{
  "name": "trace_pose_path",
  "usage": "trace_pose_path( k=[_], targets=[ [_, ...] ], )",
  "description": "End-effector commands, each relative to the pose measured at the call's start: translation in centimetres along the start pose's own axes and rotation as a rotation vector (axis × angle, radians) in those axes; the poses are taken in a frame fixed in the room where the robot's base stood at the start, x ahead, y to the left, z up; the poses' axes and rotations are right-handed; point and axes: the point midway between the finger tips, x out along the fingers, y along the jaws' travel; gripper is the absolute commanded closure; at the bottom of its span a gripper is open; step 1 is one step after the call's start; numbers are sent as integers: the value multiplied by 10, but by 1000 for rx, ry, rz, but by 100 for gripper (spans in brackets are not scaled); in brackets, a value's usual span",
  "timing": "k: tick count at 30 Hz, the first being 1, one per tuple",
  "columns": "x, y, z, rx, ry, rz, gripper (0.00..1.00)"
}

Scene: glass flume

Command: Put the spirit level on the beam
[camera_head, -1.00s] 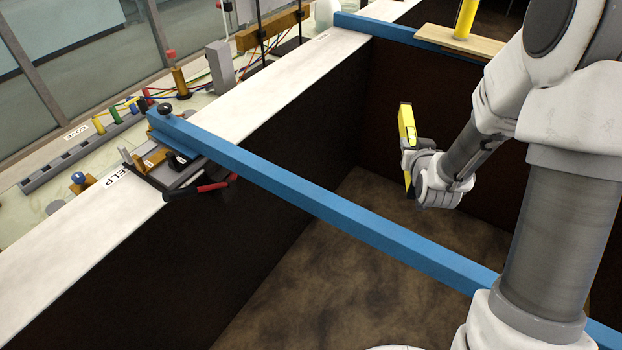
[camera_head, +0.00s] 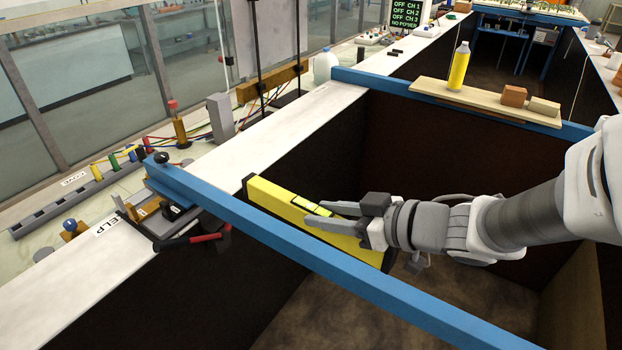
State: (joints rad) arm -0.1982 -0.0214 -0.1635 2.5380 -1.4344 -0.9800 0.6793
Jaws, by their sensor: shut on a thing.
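The spirit level is a long yellow bar with dark ends (camera_head: 280,200). It lies roughly along the near blue beam (camera_head: 340,262), just behind it in the picture; I cannot tell whether it touches the beam. My gripper (camera_head: 322,217) is shut on the level's right half, coming from the right. The fingers hide part of the level. The beam spans the dark flume from the left white wall top to the lower right.
A second blue beam (camera_head: 392,87) behind carries a board (camera_head: 480,98) with a yellow bottle (camera_head: 459,68) and two blocks. A white jug (camera_head: 325,66) stands on the left wall.

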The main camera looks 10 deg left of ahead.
Motion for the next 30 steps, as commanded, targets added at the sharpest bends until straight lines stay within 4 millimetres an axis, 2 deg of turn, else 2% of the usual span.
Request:
trace_pose_path(
  k=[2,5,15,21,27,30],
  targets=[
    [-1,-9,1,-12,1,-28,100],
    [8,-9,5,-16,0,-43,100],
    [74,20,19,-17,-1,-43,100],
    [106,36,24,-18,0,-40,100],
    [120,42,28,-18,1,-39,100],
    [124,41,39,-15,-1,-40,100]
  ],
)
